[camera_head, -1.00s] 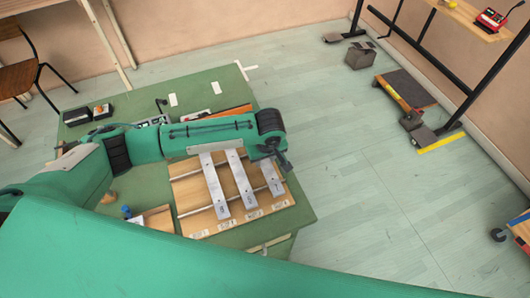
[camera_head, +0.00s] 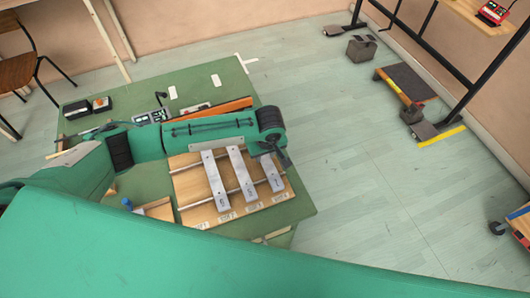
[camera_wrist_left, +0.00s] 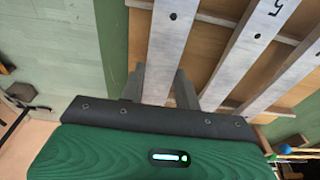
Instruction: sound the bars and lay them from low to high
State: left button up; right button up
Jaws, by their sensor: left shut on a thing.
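Three grey metal bars lie across two rails on a wooden board (camera_head: 184,187) in the head view: a left bar (camera_head: 214,178), a middle bar (camera_head: 243,176) and a right bar (camera_head: 272,174). The board's leftmost place holds no bar. My left gripper (camera_head: 275,150) is at the far end of the right bar. In the left wrist view its fingers (camera_wrist_left: 160,88) are on both sides of that bar (camera_wrist_left: 168,45), shut on it. A neighbouring bar with a dark mark (camera_wrist_left: 250,50) lies apart from it. My right gripper is not in view.
The board rests on a green table (camera_head: 290,212). Slot labels (camera_head: 227,218) line its front edge. A small wooden tray (camera_head: 158,209) and a blue-topped item (camera_head: 126,202) are to its left. Black boxes (camera_head: 76,109) and a small device (camera_head: 152,116) stand farther back.

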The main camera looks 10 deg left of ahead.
pick_arm(q)
jog(key=o, duration=1.2)
notch_tip(320, 180, up, 14)
jog(key=s+d+b, duration=0.1)
jog(key=shift+s+f, duration=0.25)
jog(key=shift+s, duration=0.1)
jog(key=shift+d, duration=0.15)
